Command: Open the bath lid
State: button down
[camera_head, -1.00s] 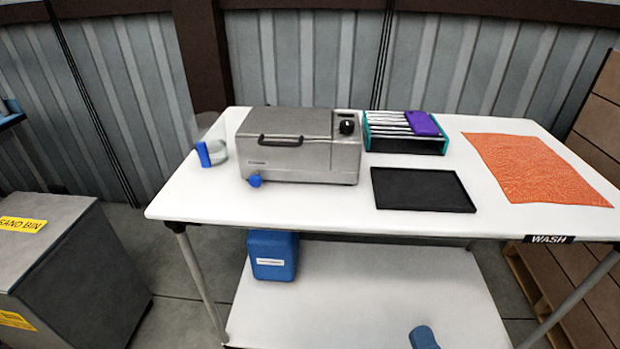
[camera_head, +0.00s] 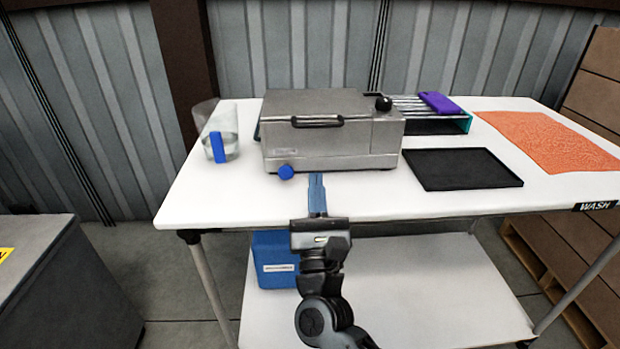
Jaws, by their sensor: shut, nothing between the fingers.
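The bath (camera_head: 335,146) is a grey metal box on the white table, left of the middle. Its lid (camera_head: 315,103) lies flat and closed on top. A black bar handle (camera_head: 317,121) sits at the lid's front edge. A black knob (camera_head: 383,103) is at the right of the top, and a blue knob (camera_head: 286,172) is low on the front. My gripper (camera_head: 317,178) points toward the bath from the front, its blue fingers together and empty. In the picture it is below the handle and just in front of the bath's front face, apart from the handle.
A clear beaker with a blue part (camera_head: 217,140) stands left of the bath. A rack with a purple item (camera_head: 440,102), a black tray (camera_head: 462,169) and an orange mat (camera_head: 560,140) lie to the right. A blue container (camera_head: 275,268) stands on the lower shelf (camera_head: 430,300).

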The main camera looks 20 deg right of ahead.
jog(key=p+x, duration=0.1)
jog(key=x, duration=0.7)
jog(key=shift+w, duration=0.1)
jog(key=shift+r+p, duration=0.2)
jog(key=shift+p, duration=0.2)
